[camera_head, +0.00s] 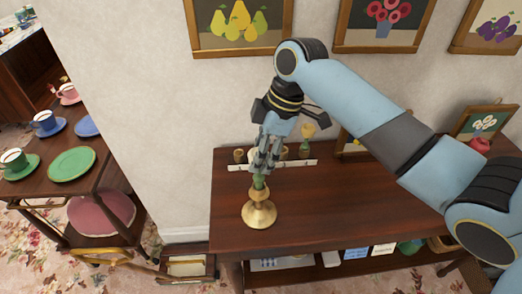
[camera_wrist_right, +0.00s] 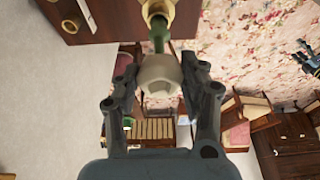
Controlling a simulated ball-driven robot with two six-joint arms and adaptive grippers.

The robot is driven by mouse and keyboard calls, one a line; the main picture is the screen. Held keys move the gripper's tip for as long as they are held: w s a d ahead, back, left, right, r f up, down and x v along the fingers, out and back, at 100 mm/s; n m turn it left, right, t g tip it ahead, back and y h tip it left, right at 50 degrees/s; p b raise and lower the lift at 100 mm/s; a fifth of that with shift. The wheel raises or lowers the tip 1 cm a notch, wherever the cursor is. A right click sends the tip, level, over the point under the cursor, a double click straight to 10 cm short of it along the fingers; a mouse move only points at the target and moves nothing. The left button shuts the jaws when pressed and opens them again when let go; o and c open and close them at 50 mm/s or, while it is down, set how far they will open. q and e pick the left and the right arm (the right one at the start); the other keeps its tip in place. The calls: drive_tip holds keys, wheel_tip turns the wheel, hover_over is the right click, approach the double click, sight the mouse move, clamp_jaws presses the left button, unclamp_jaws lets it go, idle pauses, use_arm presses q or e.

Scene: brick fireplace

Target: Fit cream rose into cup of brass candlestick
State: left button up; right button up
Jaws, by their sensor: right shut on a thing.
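The brass candlestick (camera_head: 259,214) stands upright near the left front of the wooden sideboard. My right gripper (camera_head: 262,168) is above it, shut on the cream rose (camera_wrist_right: 160,73), whose pale head sits between the fingers in the wrist view. The green stem (camera_head: 258,182) points down and meets the candlestick's cup. In the wrist view the stem (camera_wrist_right: 158,35) overlaps the brass cup (camera_wrist_right: 157,9); how deep it goes in cannot be told. The fingers hide most of the rose head in the head view. My left gripper (camera_wrist_right: 309,56) shows small in the wrist view's right edge.
A white rack (camera_head: 299,165) with several small holders and a yellow flower (camera_head: 309,131) stands behind my gripper. Framed pictures hang on the wall above. The sideboard (camera_head: 322,207) is clear right of the candlestick. A table with cups and a green plate (camera_head: 72,164) stands left.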

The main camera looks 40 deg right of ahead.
drive_tip(key=shift+f, duration=0.75)
drive_tip(key=o, duration=1)
drive_tip(key=shift+o, duration=0.2)
drive_tip(key=shift+d+r, duration=0.1)
drive_tip(key=shift+r, duration=0.1)
drive_tip(key=v, duration=1.1)
drive_tip(key=shift+r, duration=0.3)
